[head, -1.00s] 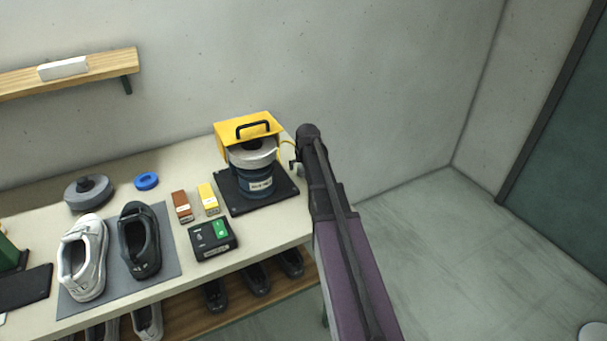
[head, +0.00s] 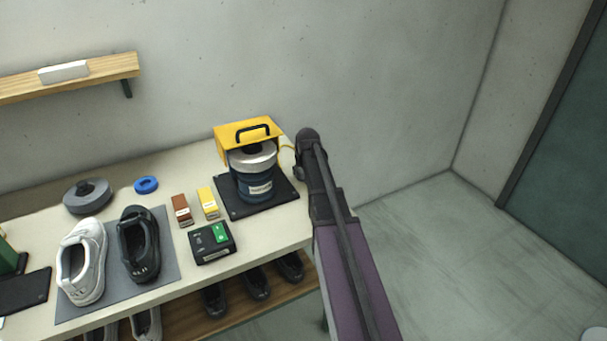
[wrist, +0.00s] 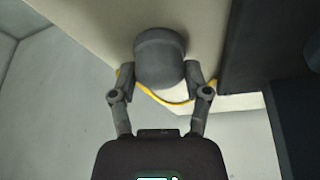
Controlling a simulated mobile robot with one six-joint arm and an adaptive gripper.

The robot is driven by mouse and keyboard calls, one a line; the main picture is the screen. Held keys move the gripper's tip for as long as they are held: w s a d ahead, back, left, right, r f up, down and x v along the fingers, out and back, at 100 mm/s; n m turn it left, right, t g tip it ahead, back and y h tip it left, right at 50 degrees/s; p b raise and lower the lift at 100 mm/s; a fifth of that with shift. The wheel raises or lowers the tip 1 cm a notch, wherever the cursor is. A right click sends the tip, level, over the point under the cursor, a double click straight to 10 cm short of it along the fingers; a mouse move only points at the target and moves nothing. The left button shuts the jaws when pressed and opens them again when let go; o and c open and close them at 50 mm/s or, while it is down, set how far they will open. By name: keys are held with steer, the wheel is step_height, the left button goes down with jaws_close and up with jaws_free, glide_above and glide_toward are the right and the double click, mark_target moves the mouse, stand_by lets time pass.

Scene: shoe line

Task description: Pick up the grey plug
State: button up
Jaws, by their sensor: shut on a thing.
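The grey plug (wrist: 160,50) is a rounded grey block in the wrist view, at the table's right edge. My gripper (wrist: 157,76) is shut on it, with one finger on each side. In the head view my arm hides the plug and the fingertips.
A yellow housing (head: 228,134) with a black handle and a dark blue pot (head: 256,188) stand on a black base plate (head: 240,210), left of my arm. Shoes, small boxes and a grey disc (head: 75,198) lie further left. Open floor is at the right.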

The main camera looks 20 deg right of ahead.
steer(key=shift+r, duration=0.15)
stand_by(0.3)
step_height(320, 180, up, 3)
steer(key=p, duration=0.3)
steer(key=s+a, duration=0.1)
steer(key=s, duration=0.4)
steer(key=s+a+r+p, duration=0.1)
steer(key=s, duration=0.4)
steer(key=s+p, duration=0.1)
steer(key=s, duration=0.4)
steer(key=shift+s+a+r, duration=0.3)
steer(key=shift+s+a, duration=0.05)
steer(key=shift+a, duration=0.05)
steer(key=shift+w+d+r, duration=0.1)
steer(key=shift+w, duration=0.1)
